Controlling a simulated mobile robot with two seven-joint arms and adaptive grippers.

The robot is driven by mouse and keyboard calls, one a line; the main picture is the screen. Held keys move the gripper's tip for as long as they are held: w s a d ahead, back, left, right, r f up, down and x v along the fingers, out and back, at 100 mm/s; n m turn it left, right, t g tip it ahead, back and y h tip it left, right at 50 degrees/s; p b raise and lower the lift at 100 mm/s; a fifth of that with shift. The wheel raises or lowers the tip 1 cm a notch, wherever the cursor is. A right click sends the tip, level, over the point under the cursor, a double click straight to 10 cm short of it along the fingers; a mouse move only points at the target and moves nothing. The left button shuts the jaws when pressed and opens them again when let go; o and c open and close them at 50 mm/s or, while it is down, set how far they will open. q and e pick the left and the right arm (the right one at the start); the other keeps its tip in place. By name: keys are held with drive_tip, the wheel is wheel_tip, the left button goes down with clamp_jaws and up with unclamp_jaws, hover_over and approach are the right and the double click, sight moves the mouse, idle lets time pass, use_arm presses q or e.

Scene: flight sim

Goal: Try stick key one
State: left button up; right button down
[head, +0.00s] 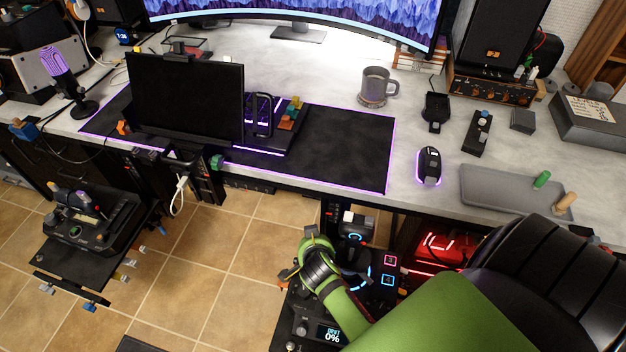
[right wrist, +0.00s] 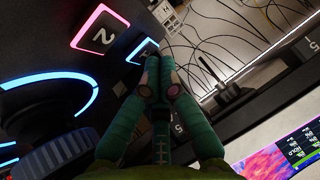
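In the right wrist view, a square key with a glowing blue edge (right wrist: 139,52) lies just beyond my right gripper (right wrist: 160,66). Its fingers look closed together with nothing between them, and they hide part of that key. Whether they touch it I cannot tell. A red-edged key marked 2 (right wrist: 100,37) is to its left. In the head view, my right gripper (head: 316,243) is low beside the dark control panel, its tips unclear. There the red-edged key (head: 390,260) and blue-edged key (head: 388,280) show right of it. My left gripper is not in view.
A glowing blue ring (right wrist: 58,98) lies near the keys in the right wrist view. In the head view, a display reading 0% (head: 332,334) is on the panel below my gripper. The desk (head: 330,190) overhangs the panel. Another control unit (head: 88,217) stands at the left.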

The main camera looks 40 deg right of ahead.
drive_tip(key=shift+f+b, duration=0.35)
drive_tip(key=shift+f, duration=0.1)
idle(0.5)
drive_tip(key=shift+r, duration=0.15)
drive_tip(key=shift+r+p, duration=0.75)
drive_tip(key=shift+p, duration=0.15)
wheel_tip(320, 180, up, 5)
drive_tip(key=p, duration=0.5)
drive_tip(key=shift+r, duration=0.1)
idle(0.5)
